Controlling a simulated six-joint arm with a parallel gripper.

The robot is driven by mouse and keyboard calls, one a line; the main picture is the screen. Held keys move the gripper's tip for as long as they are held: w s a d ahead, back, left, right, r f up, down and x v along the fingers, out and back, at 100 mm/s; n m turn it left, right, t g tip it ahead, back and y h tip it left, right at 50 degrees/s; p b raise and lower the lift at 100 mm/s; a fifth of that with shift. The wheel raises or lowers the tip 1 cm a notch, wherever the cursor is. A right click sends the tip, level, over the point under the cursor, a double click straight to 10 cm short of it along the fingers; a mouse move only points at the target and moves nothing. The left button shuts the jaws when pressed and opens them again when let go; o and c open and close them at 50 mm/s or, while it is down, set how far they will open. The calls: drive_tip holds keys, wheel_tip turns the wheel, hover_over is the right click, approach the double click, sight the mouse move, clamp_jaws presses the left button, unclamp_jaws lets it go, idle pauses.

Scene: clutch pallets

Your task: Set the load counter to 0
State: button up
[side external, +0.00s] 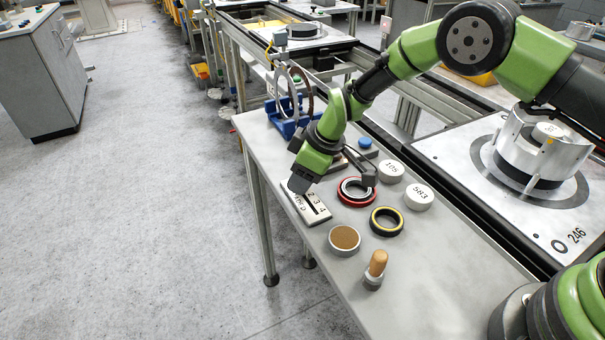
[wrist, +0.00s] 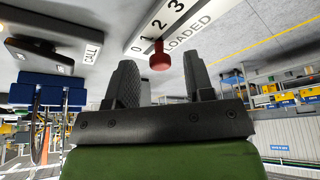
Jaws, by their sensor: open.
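The load counter is a pale plate (side external: 318,215) with printed numbers and a dark slot, lying on the bench near its left edge. In the wrist view the plate (wrist: 190,22) shows 1, 2, 3 and the word LOADED. A red knob (wrist: 162,57) stands at the plate near the low-number end; its exact mark cannot be told. My gripper (wrist: 161,85) is open, with its two dark fingers apart and the knob appearing between them, not gripped. In the side view my gripper (side external: 299,184) is low over the plate's far end and hides the knob.
To the right are a red-and-black ring (side external: 351,201), white pucks (side external: 391,168), (side external: 419,195), a yellow-and-black ring (side external: 374,222), a brown-topped cup (side external: 344,238) and a wooden-handled tool (side external: 376,265). A blue stand (side external: 287,125) is behind. The front bench area is clear.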

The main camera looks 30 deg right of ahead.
drive_tip(key=shift+w+f, duration=0.1)
drive_tip(key=shift+f, duration=0.1)
clamp_jaws()
drive_tip(key=shift+w+a, duration=0.1)
drive_tip(key=shift+w, duration=1.2)
unclamp_jaws()
drive_tip(key=shift+r, duration=0.1)
